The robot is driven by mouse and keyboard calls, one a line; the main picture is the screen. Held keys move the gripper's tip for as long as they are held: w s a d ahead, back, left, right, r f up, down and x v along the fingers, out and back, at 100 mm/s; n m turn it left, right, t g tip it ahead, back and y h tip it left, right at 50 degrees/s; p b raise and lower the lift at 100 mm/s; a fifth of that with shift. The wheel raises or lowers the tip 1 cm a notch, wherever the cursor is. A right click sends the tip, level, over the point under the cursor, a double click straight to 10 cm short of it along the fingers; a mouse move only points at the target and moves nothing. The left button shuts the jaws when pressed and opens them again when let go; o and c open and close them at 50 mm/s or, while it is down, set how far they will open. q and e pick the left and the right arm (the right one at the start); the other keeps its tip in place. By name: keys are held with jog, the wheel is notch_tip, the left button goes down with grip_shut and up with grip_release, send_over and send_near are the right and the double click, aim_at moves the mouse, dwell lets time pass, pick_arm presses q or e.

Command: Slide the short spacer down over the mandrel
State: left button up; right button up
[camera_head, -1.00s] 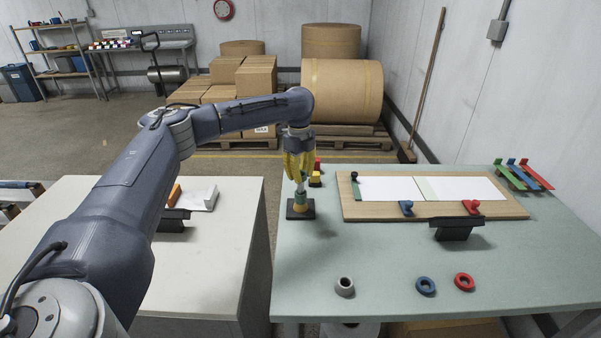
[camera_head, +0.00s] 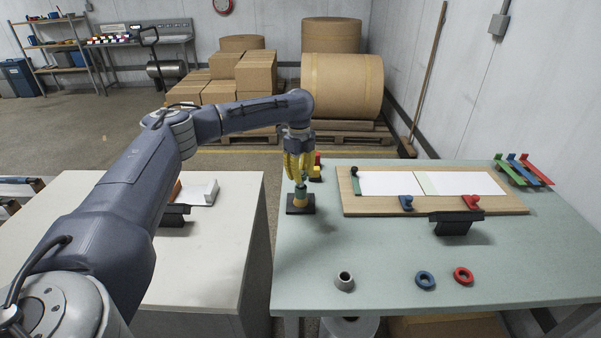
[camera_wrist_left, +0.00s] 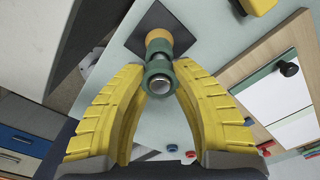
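The mandrel stands upright on a black square base (camera_head: 301,210) near the left edge of the green table. An orange-yellow collar (camera_head: 300,201) sits low on it; it also shows in the left wrist view (camera_wrist_left: 158,36). A green ring-shaped spacer (camera_wrist_left: 158,72) is around the mandrel above that collar, and the mandrel's silver end (camera_wrist_left: 160,86) shows through it. My left gripper (camera_head: 300,180) points straight down over the mandrel. Its yellow fingers bear on both sides of the green spacer and appear shut on it. My right gripper is out of view.
A grey ring (camera_head: 344,281), a blue ring (camera_head: 425,280) and a red ring (camera_head: 463,276) lie at the table's front. A wooden board (camera_head: 430,211) with white sheets is to the right. A black stand (camera_head: 455,222) is in front of it.

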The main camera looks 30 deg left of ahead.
pick_arm(q)
jog(key=o, duration=0.5)
jog(key=shift+r, duration=0.1)
notch_tip(320, 180, up, 12)
jog(key=shift+a, duration=0.2)
dwell(0.3)
